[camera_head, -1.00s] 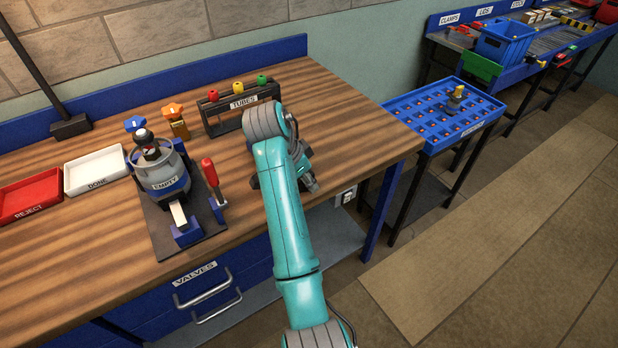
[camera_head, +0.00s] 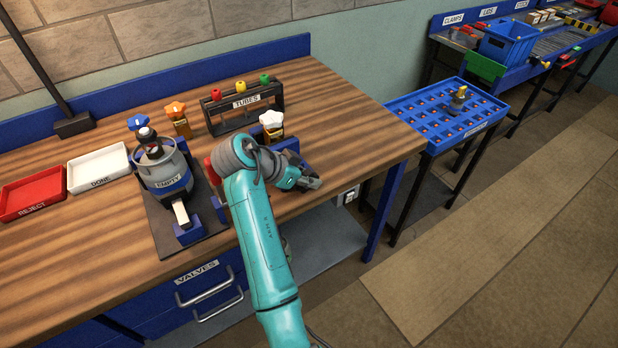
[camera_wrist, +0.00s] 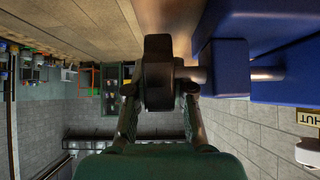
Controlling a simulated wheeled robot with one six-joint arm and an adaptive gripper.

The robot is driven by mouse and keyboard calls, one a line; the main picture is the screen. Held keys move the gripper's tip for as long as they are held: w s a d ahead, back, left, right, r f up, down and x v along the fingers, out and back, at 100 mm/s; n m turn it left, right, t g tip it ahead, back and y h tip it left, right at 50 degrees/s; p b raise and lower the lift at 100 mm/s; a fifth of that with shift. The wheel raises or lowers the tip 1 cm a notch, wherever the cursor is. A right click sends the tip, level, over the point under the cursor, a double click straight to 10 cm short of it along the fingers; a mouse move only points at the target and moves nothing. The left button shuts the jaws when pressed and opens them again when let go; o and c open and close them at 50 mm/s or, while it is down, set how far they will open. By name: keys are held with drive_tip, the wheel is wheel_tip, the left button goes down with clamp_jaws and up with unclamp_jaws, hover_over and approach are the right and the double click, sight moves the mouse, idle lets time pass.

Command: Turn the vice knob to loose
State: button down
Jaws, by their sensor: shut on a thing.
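The blue vice (camera_head: 297,160) stands at the right front of the wooden bench, partly hidden behind my arm in the head view. In the wrist view its blue body (camera_wrist: 238,66) is at the upper right, with a metal shaft running left to the dark vice knob (camera_wrist: 158,70). My gripper (camera_wrist: 158,96) is shut on this knob, with one finger on each side. In the head view my gripper (camera_head: 301,182) is at the bench's front edge by the vice, and the knob cannot be made out. A valve with a white star handle (camera_head: 271,120) stands at the vice.
Left of my arm stands a grey canister (camera_head: 165,170) labelled EMPTY in a fixture. Behind is the TUBES rack (camera_head: 241,105). White (camera_head: 97,167) and red (camera_head: 32,193) trays lie at the left. A blue tray table (camera_head: 450,117) stands to the right.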

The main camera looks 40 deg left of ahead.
drive_tip(key=c, duration=1.3)
unclamp_jaws()
drive_tip(key=v, duration=1.2)
drive_tip(key=shift+a, duration=0.1)
